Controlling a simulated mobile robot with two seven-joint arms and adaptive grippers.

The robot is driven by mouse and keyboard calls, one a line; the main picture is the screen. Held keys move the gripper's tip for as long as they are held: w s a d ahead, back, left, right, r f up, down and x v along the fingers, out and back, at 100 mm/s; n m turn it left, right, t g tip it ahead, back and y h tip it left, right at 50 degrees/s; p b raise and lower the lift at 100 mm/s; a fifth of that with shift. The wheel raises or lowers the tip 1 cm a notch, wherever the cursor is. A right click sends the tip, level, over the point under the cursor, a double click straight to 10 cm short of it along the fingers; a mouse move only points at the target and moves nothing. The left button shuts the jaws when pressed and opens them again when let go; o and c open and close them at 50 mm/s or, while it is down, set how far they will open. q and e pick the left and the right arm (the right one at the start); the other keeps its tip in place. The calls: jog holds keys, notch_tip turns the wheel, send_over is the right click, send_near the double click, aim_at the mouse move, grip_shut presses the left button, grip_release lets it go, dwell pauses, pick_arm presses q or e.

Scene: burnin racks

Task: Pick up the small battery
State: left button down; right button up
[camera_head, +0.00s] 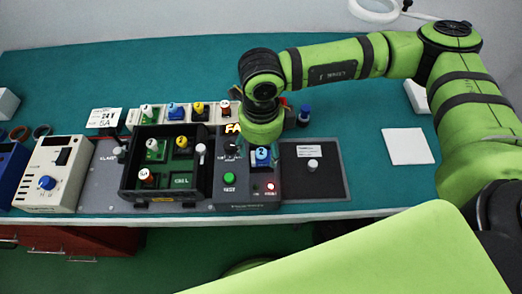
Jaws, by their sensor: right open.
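Several small battery-like pieces with white, blue, yellow or red tops are in view; I cannot tell which is the small battery. A blue-topped piece (262,155) sits in the dark test unit (232,195), just below my right gripper (261,143) in the picture. That gripper points down over the back of the unit. It is open, its fingers mostly hidden by my wrist, and I see nothing held. A black tray (160,191) left of the unit holds white-, yellow- and red-topped pieces. My left gripper is out of view.
A pale rack (133,118) with several pieces stands behind the tray. A beige box with a blue knob (46,182) is at left. A dark pad (325,185) with a small pale knob lies right of the unit. The teal tabletop (170,65) is clear at the back.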

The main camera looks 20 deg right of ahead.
jog(key=shift+f, duration=1.1)
jog(key=c, duration=1.3)
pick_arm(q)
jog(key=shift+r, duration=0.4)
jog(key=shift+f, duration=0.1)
pick_arm(e)
jog(key=shift+r, duration=0.15)
